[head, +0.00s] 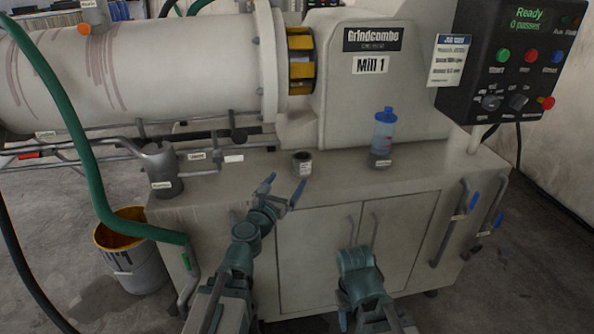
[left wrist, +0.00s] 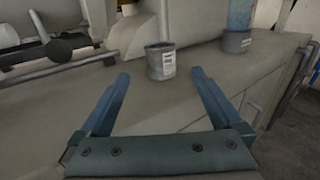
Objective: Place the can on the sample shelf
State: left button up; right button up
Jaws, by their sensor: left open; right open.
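The can (head: 302,163) is small and grey with a white label. It stands upright on the cabinet top in front of Mill 1, and it also shows in the left wrist view (left wrist: 161,63). My left gripper (head: 285,184) is open and empty, its blue fingers pointing toward the can from the near side. In the left wrist view the can appears beyond and between the fingertips (left wrist: 160,76), apart from them. My right gripper (head: 344,320) shows only in part at the bottom of the head view, far from the can. I cannot identify the sample shelf in either view.
A blue bottle (head: 384,130) with a grey base stands right of the can. A dark grey cup (head: 161,172) and pipes lie left. The mill housing (head: 365,80) rises behind. A green hose (head: 75,130) and an orange-rimmed bucket (head: 130,255) are at the left.

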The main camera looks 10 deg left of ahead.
aim_at(305, 155)
pick_arm(q)
jog(key=w+d, duration=0.1)
jog(key=w, duration=0.8)
jog(key=w+d, duration=0.1)
jog(key=w, duration=0.3)
jog(key=shift+w+d, duration=0.35)
jog(key=shift+s, duration=0.1)
jog(key=shift+c, duration=0.2)
jog(key=c, duration=1.4)
